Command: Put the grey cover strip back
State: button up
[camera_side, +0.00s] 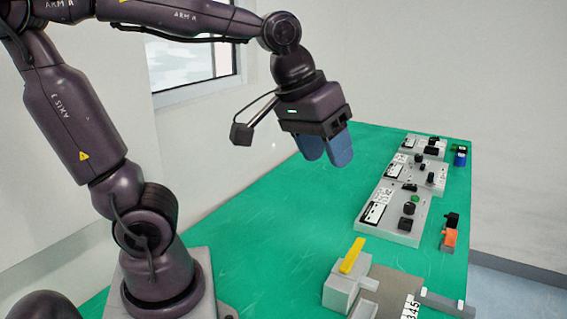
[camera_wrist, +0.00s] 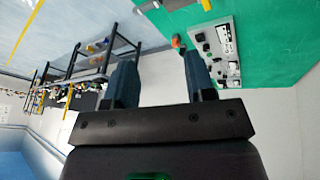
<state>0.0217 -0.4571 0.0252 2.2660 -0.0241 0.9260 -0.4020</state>
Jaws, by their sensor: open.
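My gripper (camera_side: 327,148) is open and empty, high above the green table, with its two blue fingers pointing down. In the wrist view its fingers (camera_wrist: 161,82) stand apart with nothing between them. A grey strip (camera_side: 443,302) with pale ends lies at the lower right of the side view; I cannot tell for sure that it is the cover strip. Near it is a grey block (camera_side: 342,290) with a yellow bar (camera_side: 352,256) on top, beside a brownish-grey surface. My gripper is far above and to the left of these. The bottom edge of the picture cuts off part of this area.
Several grey control panels (camera_side: 383,228) with black knobs stand in a row along the green table (camera_side: 290,215). An orange and black part (camera_side: 449,236) and a blue one (camera_side: 460,158) stand near the right edge. The table's middle is clear. A rack (camera_wrist: 75,70) shows in the wrist view.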

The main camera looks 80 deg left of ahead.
jog(key=s+f+m+t, duration=0.1)
jog(key=s+f+m, duration=0.1)
jog(key=s+m, duration=0.2)
jog(key=shift+s+m, duration=0.4)
jog(key=shift+s, duration=0.7)
jog(key=shift+a, duration=0.1)
